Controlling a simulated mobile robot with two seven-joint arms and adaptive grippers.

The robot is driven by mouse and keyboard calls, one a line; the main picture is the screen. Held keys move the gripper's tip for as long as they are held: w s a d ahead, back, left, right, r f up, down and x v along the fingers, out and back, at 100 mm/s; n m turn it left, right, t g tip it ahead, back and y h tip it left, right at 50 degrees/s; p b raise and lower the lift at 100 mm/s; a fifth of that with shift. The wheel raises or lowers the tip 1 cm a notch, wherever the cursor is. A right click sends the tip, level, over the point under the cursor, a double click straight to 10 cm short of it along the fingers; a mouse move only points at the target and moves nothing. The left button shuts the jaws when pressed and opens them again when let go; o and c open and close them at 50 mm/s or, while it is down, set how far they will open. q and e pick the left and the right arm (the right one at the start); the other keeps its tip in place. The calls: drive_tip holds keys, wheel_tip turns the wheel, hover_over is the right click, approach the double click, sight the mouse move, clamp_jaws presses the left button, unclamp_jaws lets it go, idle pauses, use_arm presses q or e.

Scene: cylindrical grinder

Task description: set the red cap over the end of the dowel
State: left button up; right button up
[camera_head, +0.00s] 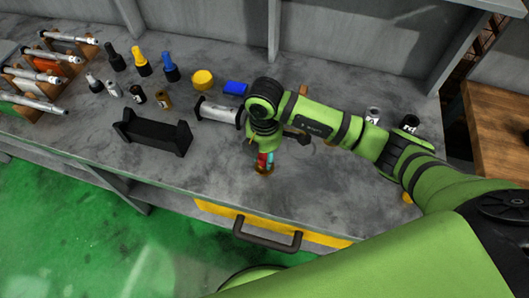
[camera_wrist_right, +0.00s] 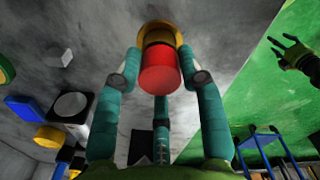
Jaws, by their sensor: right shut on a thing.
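My right gripper (camera_head: 264,160) is low over the bench near its front edge. It is shut on the red cap (camera_wrist_right: 160,72), which sits between its teal fingers in the wrist view. Just beyond the cap is a brownish upright piece with a yellow-orange round rim (camera_wrist_right: 155,27), perhaps the dowel and its base. The cap hides most of it, and I cannot tell whether they touch. In the wrist view a dark green hand with spread fingers, apparently my left gripper (camera_wrist_right: 293,54), is far off over the green floor; it is outside the head view.
A black cradle (camera_head: 152,132), a grey cylinder (camera_head: 218,112), a yellow round piece (camera_head: 203,80) and a blue block (camera_head: 235,88) lie left of my right gripper. Several bottles stand farther left, beside a rack of rods (camera_head: 38,88).

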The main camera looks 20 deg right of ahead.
drive_tip(key=o, duration=1)
wheel_tip(320, 180, up, 12)
idle(0.6)
